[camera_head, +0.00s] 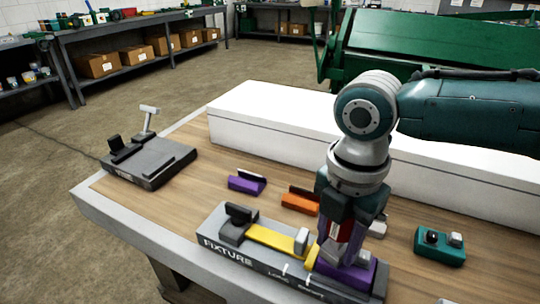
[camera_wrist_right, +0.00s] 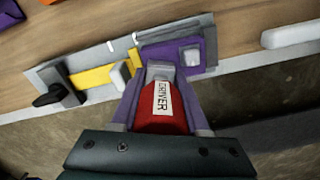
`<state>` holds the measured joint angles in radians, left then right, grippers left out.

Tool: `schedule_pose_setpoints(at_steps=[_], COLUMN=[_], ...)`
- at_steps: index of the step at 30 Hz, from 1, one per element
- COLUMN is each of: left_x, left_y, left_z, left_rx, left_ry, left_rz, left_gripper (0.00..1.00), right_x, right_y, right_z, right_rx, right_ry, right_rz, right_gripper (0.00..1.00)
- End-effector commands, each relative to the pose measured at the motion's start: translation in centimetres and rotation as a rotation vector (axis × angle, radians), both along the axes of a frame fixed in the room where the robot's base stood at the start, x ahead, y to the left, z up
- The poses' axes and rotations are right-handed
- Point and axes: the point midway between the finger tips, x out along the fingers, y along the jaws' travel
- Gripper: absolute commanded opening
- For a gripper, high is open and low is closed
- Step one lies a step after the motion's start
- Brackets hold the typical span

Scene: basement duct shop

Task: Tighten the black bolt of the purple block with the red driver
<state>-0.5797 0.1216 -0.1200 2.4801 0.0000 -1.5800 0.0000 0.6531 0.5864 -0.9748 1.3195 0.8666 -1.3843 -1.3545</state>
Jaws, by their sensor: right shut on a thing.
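The purple block (camera_head: 352,284) sits at the right end of the grey fixture (camera_head: 215,250), next to a yellow piece (camera_head: 272,238). In the right wrist view the purple block (camera_wrist_right: 160,52) shows a silver bolt (camera_wrist_right: 190,55); its black bolt is not visible. My right gripper (camera_head: 340,250) points down over the block and is shut on the red driver (camera_wrist_right: 165,105), whose label reads "DRIVER". The driver (camera_head: 333,236) is mostly hidden by the fingers in the head view. Its tip is hidden, so contact with a bolt cannot be told. My left gripper is out of view.
A teal block (camera_head: 440,253) with a black and a silver bolt stands to the right. Small purple (camera_head: 247,184) and orange (camera_head: 299,203) pieces lie behind the fixture. A long white box (camera_head: 270,125) lines the back. A dark clamp device (camera_head: 150,165) stands at left.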

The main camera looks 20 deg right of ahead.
Motion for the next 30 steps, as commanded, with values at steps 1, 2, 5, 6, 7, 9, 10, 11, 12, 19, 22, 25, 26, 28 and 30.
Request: schedule_pose_setpoints(at_steps=[1, 2, 5, 6, 7, 9, 10, 11, 12, 19, 22, 25, 26, 28, 30], left_x=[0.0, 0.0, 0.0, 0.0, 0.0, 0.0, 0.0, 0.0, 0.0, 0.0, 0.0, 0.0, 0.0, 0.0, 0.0], left_y=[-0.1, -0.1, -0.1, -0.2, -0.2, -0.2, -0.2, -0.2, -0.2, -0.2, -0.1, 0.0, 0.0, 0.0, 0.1], left_z=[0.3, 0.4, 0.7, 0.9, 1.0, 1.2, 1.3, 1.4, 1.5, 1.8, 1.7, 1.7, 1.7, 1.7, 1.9], left_rx=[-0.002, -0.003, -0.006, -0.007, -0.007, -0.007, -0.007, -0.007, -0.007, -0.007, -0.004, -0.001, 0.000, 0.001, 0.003], left_ry=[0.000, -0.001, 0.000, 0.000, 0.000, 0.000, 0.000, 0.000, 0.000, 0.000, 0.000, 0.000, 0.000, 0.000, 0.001], left_rz=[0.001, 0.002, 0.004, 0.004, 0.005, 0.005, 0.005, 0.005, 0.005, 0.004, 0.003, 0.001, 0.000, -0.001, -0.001], left_gripper=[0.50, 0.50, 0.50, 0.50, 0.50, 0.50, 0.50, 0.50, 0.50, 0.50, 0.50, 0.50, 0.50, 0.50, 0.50], right_x=[0.0, 0.0, 0.0, 0.0, 0.0, 0.0, 0.0, 0.0, 0.0, 0.0, 0.0, 0.0, 0.0, 0.0, 0.0], right_y=[0.1, 0.1, 0.0, 0.0, 0.0, 0.0, 0.0, 0.0, 0.1, 0.0, 0.0, 0.0, 0.0, 0.0, 0.0], right_z=[0.1, 0.1, 0.1, 0.1, 0.2, 0.2, 0.2, 0.2, 0.2, 0.0, 0.0, 0.0, 0.0, 0.0, 0.1], right_rx=[0.001, 0.002, 0.000, 0.000, 0.000, 0.001, 0.001, 0.001, 0.001, 0.000, 0.000, 0.000, 0.000, 0.000, 0.000], right_ry=[0.000, 0.001, 0.000, 0.000, 0.000, 0.000, 0.000, 0.000, 0.001, 0.001, 0.000, 0.000, 0.000, 0.000, 0.000], right_rz=[-0.020, -0.031, -0.074, -0.092, -0.105, -0.135, -0.148, -0.161, -0.180, -0.245, -0.249, -0.248, -0.247, -0.248, -0.260], right_gripper=[0.00, 0.00, 0.00, 0.00, 0.00, 0.00, 0.00, 0.00, 0.00, 0.00, 0.00, 0.00, 0.00, 0.00, 0.00])
